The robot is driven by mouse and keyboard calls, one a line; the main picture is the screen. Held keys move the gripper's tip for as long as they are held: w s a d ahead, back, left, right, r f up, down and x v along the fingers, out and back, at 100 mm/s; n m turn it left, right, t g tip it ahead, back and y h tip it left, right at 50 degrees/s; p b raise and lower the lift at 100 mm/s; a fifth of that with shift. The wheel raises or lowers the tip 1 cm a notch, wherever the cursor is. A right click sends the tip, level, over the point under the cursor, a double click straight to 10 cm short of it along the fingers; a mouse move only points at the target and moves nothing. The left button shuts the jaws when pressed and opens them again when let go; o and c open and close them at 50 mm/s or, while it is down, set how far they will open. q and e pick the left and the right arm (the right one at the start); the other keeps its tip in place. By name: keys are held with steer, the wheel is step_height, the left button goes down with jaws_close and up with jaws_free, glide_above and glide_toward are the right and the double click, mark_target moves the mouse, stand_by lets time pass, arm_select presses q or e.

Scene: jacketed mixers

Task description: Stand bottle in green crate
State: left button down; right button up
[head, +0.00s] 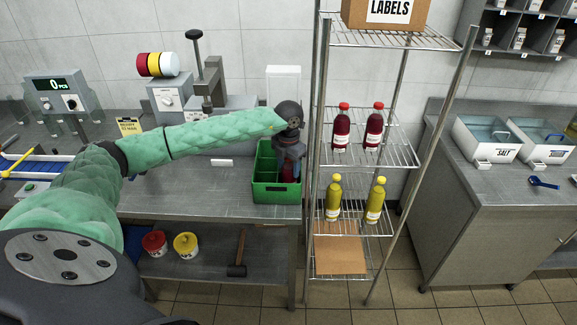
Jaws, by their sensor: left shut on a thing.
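The green crate (276,194) stands on the steel worktop at its right end, beside the wire rack. It has dividers inside. My left gripper (290,163) points down over the right part of the crate. It is shut on a dark red bottle (288,173), which is low inside the crate's right compartment. The gripper and the crate's front wall hide most of the bottle, so I cannot tell whether its base touches the crate floor. My right gripper is not in view.
A wire rack (366,152) stands close to the crate's right, with two red bottles (341,127) and two yellow-green bottles (376,201). A press (209,85) and a display unit (60,93) stand left on the worktop. Tubs (154,243) and a mallet (238,255) are below.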

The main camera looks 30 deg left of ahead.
arm_select(q)
steer(key=shift+f, duration=0.5)
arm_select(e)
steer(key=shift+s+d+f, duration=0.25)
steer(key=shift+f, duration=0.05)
arm_select(q)
steer(key=shift+f, duration=0.1)
steer(key=c, duration=0.9)
jaws_free()
steer(key=shift+o, duration=0.2)
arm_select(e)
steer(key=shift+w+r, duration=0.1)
